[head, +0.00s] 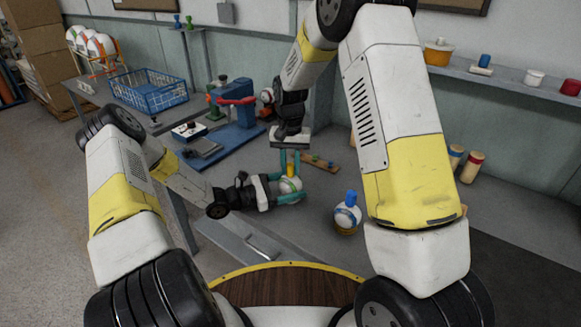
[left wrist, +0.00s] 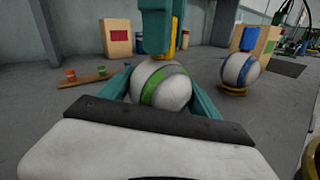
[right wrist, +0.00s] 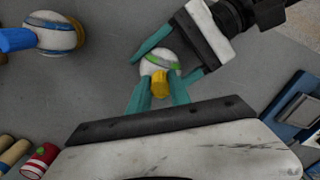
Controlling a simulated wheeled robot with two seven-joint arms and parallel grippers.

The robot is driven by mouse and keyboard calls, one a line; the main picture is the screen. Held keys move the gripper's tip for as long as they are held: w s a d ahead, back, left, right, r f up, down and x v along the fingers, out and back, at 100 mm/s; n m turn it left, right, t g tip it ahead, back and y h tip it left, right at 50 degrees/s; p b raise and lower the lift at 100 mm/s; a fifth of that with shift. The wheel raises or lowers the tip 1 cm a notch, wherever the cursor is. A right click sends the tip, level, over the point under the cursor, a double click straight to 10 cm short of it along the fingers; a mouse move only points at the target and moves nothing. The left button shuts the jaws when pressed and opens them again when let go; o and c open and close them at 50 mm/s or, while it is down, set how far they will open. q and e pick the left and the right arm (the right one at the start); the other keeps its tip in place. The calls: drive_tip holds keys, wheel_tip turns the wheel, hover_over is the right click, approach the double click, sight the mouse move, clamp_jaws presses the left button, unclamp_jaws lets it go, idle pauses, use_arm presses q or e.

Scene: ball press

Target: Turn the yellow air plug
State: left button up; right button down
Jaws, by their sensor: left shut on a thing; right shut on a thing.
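A white ball with a green stripe (left wrist: 160,86) is held between the teal fingers of my left gripper (head: 288,190), which comes in from the left. The yellow air plug (right wrist: 160,84) sits on the ball and shows between the teal fingers of my right gripper (right wrist: 158,95). My right gripper reaches down from above and is shut on the plug. In the head view the plug (head: 291,170) is a small yellow piece on top of the ball, partly covered by the fingers. In the left wrist view the right fingers hide much of the plug.
Another white ball with blue and a blue plug (head: 347,213) stands on a yellow ring to the right. A wooden strip with coloured knobs (head: 318,162) lies behind. A blue press (head: 235,115) and blue basket (head: 150,92) stand at the left. Wood cylinders (head: 471,167) stand at the right.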

sight(290, 165)
use_arm(q)
drive_tip(key=shift+s+a+f, duration=0.1)
drive_tip(key=shift+f, duration=0.2)
use_arm(e)
drive_tip(key=shift+w+r+m, duration=0.2)
drive_tip(key=shift+m, duration=0.3)
drive_tip(key=c, duration=1.2)
unclamp_jaws()
use_arm(q)
drive_tip(key=shift+r, duration=0.1)
use_arm(e)
drive_tip(key=shift+s+f, duration=0.1)
use_arm(q)
drive_tip(key=shift+r, duration=0.15)
use_arm(e)
wheel_tip(290, 165, up, 12)
